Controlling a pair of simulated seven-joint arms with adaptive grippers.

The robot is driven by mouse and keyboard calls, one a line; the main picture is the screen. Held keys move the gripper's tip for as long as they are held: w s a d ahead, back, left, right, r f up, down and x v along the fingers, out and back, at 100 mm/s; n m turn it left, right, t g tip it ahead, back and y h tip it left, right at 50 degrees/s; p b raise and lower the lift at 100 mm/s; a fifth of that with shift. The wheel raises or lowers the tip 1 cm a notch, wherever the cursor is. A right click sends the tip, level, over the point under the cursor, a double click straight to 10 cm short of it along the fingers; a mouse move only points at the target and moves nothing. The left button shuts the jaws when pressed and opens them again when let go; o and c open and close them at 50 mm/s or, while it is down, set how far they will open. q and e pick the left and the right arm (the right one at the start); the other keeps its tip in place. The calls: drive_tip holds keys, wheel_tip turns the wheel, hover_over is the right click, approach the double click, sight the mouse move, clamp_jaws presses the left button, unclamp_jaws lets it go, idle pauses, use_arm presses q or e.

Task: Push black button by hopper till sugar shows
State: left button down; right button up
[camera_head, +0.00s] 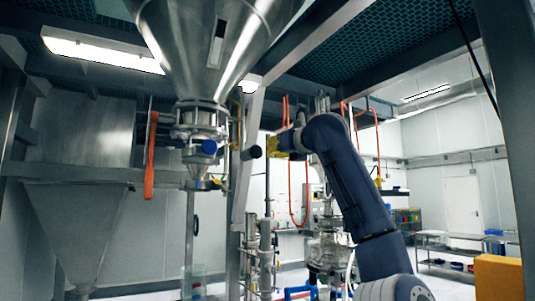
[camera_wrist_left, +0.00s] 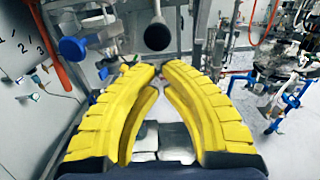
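The steel hopper (camera_head: 205,45) hangs at the top centre of the head view, its cone ending in a clamped valve section. The black button (camera_head: 250,152), a round black head on a rod, is right of the valve. It also shows in the left wrist view (camera_wrist_left: 157,36), just beyond my fingertips. My left gripper (camera_head: 272,146) has yellow fingers and is close to the button, right of it in the head view. In the left wrist view the fingertips meet with nothing between them. A gap seems to separate them from the button. No sugar is visible. My right gripper is out of view.
A blue knob (camera_head: 208,147) sits on the valve left of the button. An orange strap (camera_head: 151,155) hangs further left. A steel post (camera_head: 240,185) stands behind the button. A clear container (camera_head: 194,281) is below the hopper. Glass equipment (camera_head: 328,250) stands to the right.

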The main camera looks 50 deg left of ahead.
use_arm(q)
drive_tip(key=shift+v, duration=1.1)
idle(0.5)
